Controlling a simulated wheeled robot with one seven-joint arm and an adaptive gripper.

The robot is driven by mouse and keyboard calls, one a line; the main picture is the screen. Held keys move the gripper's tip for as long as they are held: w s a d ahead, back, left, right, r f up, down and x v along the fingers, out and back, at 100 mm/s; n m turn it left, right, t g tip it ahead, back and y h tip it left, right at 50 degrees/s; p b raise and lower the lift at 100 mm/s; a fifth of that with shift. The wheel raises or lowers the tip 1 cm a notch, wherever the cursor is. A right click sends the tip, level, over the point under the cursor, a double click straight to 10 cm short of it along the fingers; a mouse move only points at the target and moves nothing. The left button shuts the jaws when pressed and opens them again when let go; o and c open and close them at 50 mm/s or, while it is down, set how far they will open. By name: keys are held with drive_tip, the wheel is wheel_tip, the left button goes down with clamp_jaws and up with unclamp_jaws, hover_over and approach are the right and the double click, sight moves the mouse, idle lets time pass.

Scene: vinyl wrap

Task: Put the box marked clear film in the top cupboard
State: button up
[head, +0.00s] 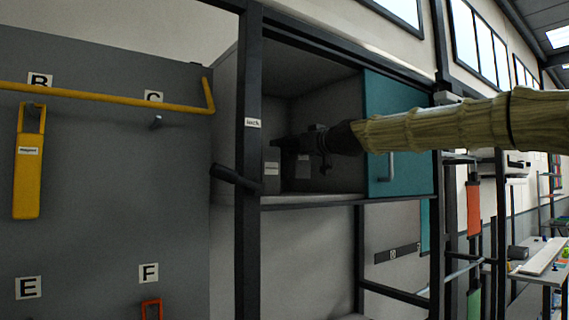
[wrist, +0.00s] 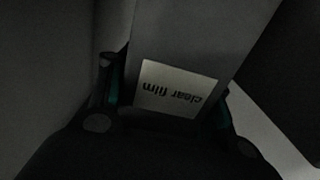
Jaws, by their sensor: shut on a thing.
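The box marked clear film (wrist: 205,35) is grey with a white label that reads upside down in the wrist view. My gripper (wrist: 165,98) is shut on it, one finger on each side. In the head view my gripper (head: 282,143) reaches from the right into the open left part of the grey upper cupboard (head: 310,200). Its teal door (head: 400,120) covers the right part. Two small labelled grey shapes show below my gripper inside, at the left (head: 271,180) and beside it (head: 303,180); their labels are too small to read. Whether the held box touches the shelf is unclear.
A dark upright post (head: 248,150) stands at the cupboard's left front. A grey panel (head: 110,200) on the left has a yellow rail (head: 110,96) and a hanging yellow tool (head: 27,175). Below the cupboard is an open frame. A bench (head: 545,262) stands far right.

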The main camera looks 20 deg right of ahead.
sight(284, 165)
drive_tip(key=w, duration=0.2)
drive_tip(key=w+p, duration=0.1)
drive_tip(key=w, duration=0.1)
drive_tip(key=w+p, duration=0.1)
drive_tip(key=w, duration=0.1)
drive_tip(key=shift+w+a+f, duration=0.2)
drive_tip(key=shift+w+f, duration=0.1)
drive_tip(key=shift+w, duration=0.1)
drive_tip(key=shift+f+b, duration=0.7)
drive_tip(key=shift+f, duration=1.1)
drive_tip(key=shift+r, duration=0.1)
drive_tip(key=shift+a+f+b, duration=0.1)
drive_tip(key=shift+f+b, duration=0.1)
drive_tip(key=shift+b, duration=0.1)
drive_tip(key=o, duration=1.2)
drive_tip(key=shift+c, duration=0.2)
drive_tip(key=shift+r, duration=0.1)
